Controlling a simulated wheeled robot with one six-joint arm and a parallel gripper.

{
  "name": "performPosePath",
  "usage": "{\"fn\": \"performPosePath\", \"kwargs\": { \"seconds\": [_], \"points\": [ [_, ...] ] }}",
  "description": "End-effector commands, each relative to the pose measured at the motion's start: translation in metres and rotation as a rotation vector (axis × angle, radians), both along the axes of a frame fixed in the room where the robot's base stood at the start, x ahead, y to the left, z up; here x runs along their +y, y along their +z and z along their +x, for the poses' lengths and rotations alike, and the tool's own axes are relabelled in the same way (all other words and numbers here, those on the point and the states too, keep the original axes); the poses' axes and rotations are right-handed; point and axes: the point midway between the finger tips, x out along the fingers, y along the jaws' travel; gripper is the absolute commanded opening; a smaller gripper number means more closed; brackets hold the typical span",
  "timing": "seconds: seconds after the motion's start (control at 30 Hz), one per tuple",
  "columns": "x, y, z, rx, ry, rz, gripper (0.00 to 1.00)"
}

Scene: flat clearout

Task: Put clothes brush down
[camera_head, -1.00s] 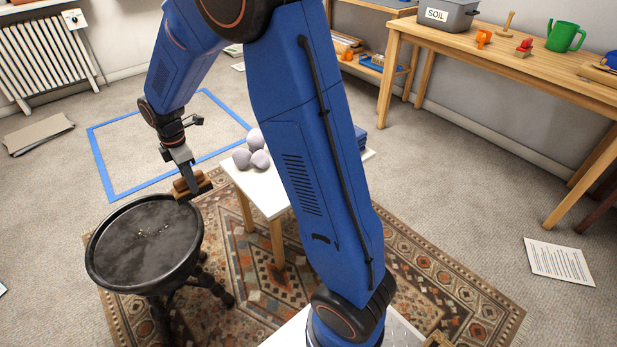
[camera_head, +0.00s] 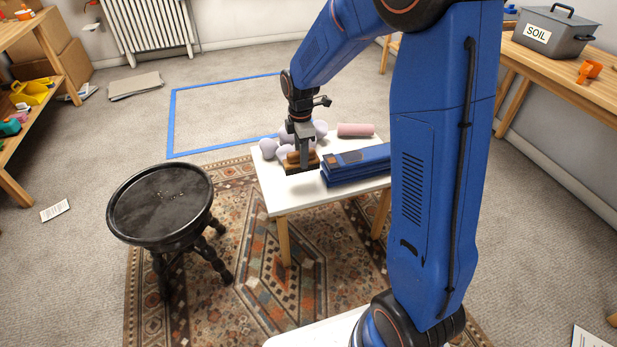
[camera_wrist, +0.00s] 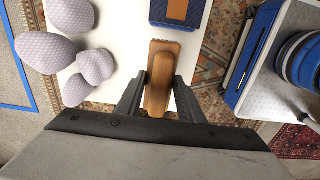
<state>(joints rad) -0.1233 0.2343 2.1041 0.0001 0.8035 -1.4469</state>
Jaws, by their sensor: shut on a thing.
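The clothes brush (camera_head: 301,160) has a brown wooden body and a dark underside. I cannot tell whether the brush touches the tabletop.
A round black stool (camera_head: 160,203) stands to the left. The table's front strip is bare.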

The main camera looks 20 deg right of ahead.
Motion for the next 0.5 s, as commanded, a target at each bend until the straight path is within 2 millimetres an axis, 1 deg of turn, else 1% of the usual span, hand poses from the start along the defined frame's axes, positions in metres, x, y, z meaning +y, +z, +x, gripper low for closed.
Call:
{"fn": "performPosePath", "kwargs": {
  "seconds": [0.03,0.1,0.2,0.37,0.5],
  "points": [
    [0.0,-0.01,-0.001,0.004,0.0,0.0,0.0],
    [0.0,-0.021,-0.001,0.004,0.0,0.0,0.0],
    [0.0,-0.033,0.0,0.002,0.0,0.0,0.0],
    [0.0,-0.042,0.0,0.0,0.0,0.0,0.0],
    [0.0,-0.056,0.0,0.002,0.0,0.0,0.0]
  ]
}}
